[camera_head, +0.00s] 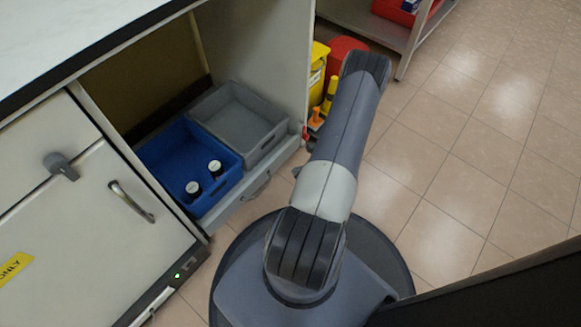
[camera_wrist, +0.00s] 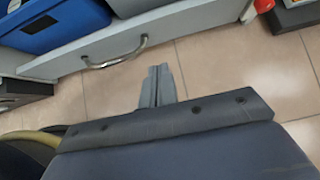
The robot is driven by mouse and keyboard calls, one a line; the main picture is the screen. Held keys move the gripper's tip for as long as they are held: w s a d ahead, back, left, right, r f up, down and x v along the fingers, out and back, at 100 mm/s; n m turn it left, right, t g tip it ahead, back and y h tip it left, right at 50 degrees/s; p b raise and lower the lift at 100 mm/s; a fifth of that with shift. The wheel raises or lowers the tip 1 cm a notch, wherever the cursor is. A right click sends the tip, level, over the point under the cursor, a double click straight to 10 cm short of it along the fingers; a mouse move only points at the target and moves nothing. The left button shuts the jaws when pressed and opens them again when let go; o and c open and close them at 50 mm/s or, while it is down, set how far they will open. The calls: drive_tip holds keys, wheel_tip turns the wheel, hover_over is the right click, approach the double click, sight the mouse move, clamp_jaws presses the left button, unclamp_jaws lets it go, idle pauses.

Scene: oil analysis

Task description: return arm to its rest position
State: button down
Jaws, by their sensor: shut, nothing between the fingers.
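My gripper (camera_wrist: 157,86) shows in the wrist view, its two grey fingers together with nothing between them. It hangs over the tiled floor, in front of a drawer with a curved metal handle (camera_wrist: 115,54). In the head view my arm rises from my base and reaches up and away over the floor beside the cabinet. The gripper itself is hidden behind the arm there.
A pulled-out drawer holds a blue crate (camera_head: 150,157) with two white-capped bottles (camera_head: 204,178) and a grey crate (camera_head: 253,126). A closed cabinet door (camera_head: 75,235) is at left. Yellow (camera_head: 317,80) and red (camera_head: 343,48) containers stand beyond the arm. The right floor is open.

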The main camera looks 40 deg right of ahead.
drive_tip(key=shift+s+r, duration=0.45)
